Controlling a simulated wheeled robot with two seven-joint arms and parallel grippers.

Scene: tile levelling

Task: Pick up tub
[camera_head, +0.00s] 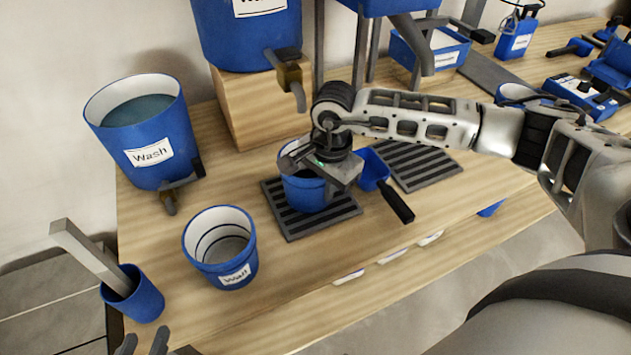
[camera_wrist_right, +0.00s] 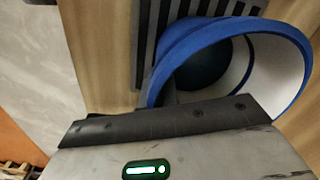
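A blue tub (camera_head: 302,192) with a white inside stands on a black slatted grate (camera_head: 338,215) in the head view. My right gripper (camera_head: 318,168) is over the tub's rim and hides part of its opening. In the right wrist view the tub's blue rim (camera_wrist_right: 190,37) and white inner wall show just beyond the gripper's dark edge. Whether the right fingers are closed on the rim is hidden. My left gripper (camera_head: 144,343) shows only as two dark fingertips, spread apart, at the bottom left edge of the head view.
A blue bucket labelled Wash (camera_head: 150,165) with a tap stands at the back left. A Waste-like labelled bucket (camera_head: 222,262) is left of the grate. A blue cup (camera_head: 140,300) holds a grey bar. A blue scoop (camera_head: 374,170) with a black handle lies right of the tub.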

